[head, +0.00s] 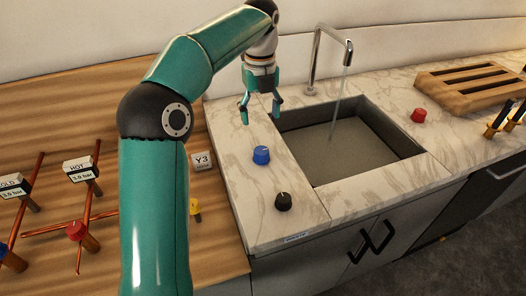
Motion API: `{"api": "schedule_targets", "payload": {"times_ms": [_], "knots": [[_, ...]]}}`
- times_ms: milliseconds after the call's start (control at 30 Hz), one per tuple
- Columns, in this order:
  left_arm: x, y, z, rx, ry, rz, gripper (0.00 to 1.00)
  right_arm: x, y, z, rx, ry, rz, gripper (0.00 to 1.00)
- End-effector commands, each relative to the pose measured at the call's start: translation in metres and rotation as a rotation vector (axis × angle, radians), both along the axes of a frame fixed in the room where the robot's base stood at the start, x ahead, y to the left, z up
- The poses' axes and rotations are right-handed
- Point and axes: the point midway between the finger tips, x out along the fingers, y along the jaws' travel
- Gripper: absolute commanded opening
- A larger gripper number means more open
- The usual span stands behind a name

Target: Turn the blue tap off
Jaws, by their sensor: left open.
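The blue tap (261,155) is a round knob on the marble counter, left of the sink. My left gripper (261,119) is open and empty, pointing down above the counter, behind the blue tap in the picture and apart from it. The chrome spout (316,58) stands behind the sink (345,150), and a thin stream of water (338,105) runs from it into the basin. My right gripper is not clearly seen.
A black knob (283,202) sits in front of the blue tap, and a red knob (418,116) right of the sink. A wooden rack (470,87) stands at the right. Copper pipes with gauge labels (82,170) are at the left, beside a Y3 block (202,161).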

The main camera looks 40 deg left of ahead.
Motion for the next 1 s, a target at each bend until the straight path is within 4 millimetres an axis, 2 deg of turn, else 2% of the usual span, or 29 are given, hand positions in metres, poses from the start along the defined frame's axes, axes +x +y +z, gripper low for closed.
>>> {"api": "schedule_targets", "payload": {"times_ms": [33, 200, 500, 700, 1000], "knots": [[0.0, -0.001, -0.015, -0.001, 0.005, -0.002, 0.7, 0.0, 0.0, -0.006, 0.0, 0.0, 0.0, 0.9], [0.001, -0.002, -0.052, -0.002, 0.004, -0.005, 0.7, 0.0, 0.0, -0.014, 0.0, 0.0, 0.0, 0.9], [0.002, -0.003, -0.109, -0.001, 0.004, -0.007, 0.7, 0.0, 0.0, -0.02, 0.0, -0.001, 0.0, 0.9], [0.003, -0.003, -0.127, 0.0, 0.001, -0.008, 0.7, 0.0, 0.0, -0.021, 0.0, -0.001, 0.0, 0.9], [0.003, -0.004, -0.132, -0.001, 0.0, -0.008, 0.7, 0.0, 0.0, -0.021, 0.0, -0.001, 0.0, 0.9]]}}
